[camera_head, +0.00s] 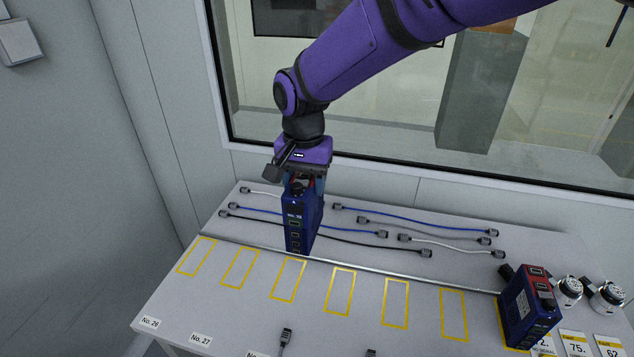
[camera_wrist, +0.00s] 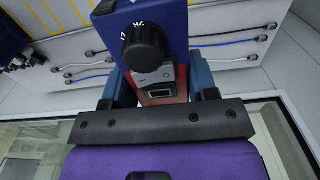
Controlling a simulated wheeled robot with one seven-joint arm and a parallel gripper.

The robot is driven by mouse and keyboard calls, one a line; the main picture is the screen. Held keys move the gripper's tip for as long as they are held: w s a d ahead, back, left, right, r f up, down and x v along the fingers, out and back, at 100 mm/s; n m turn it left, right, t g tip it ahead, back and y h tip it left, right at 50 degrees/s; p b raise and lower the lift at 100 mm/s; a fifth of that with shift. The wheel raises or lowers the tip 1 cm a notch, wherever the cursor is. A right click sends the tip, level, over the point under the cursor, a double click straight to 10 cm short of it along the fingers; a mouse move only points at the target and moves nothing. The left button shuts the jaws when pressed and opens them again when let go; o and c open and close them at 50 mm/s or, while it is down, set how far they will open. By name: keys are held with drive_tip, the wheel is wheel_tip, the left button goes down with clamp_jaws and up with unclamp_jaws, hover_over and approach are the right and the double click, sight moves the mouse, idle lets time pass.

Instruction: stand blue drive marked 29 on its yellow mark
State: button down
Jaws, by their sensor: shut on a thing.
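A blue drive (camera_head: 299,228) hangs upright in my gripper (camera_head: 304,183), over the back part of the table just behind the row of yellow marks. Its front label is too small to read surely. In the wrist view, the drive (camera_wrist: 179,22) shows its black knob and reddish end between the blue fingers of my gripper (camera_wrist: 160,88). The gripper is shut on it. Several empty yellow outlines lie along the table; the third (camera_head: 289,280) and fourth (camera_head: 340,291) from the left are nearest the drive. I cannot tell whether its bottom touches anything.
A second blue drive (camera_head: 529,312) with a red top stands at the right, over a yellow mark. Round metal parts (camera_head: 568,291) sit beside it. Cables, one blue (camera_head: 415,219), lie behind a thin rail (camera_head: 400,279). Tags such as No. 27 (camera_head: 200,339) line the front. A window is behind.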

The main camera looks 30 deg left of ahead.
drive_tip(key=shift+a, duration=0.15)
drive_tip(key=a+f, duration=0.2)
drive_tip(key=f, duration=0.5)
drive_tip(key=s+a+f, duration=0.1)
drive_tip(key=a+f, duration=0.2)
drive_tip(key=f, duration=0.5)
drive_tip(key=shift+f, duration=0.2)
idle(0.5)
drive_tip(key=shift+f, duration=0.15)
drive_tip(key=shift+f, duration=1.5)
drive_tip(key=shift+c, duration=1.6)
unclamp_jaws()
drive_tip(key=shift+d+f, duration=0.1)
drive_tip(key=shift+f, duration=0.05)
wheel_tip(320, 180, up, 11)
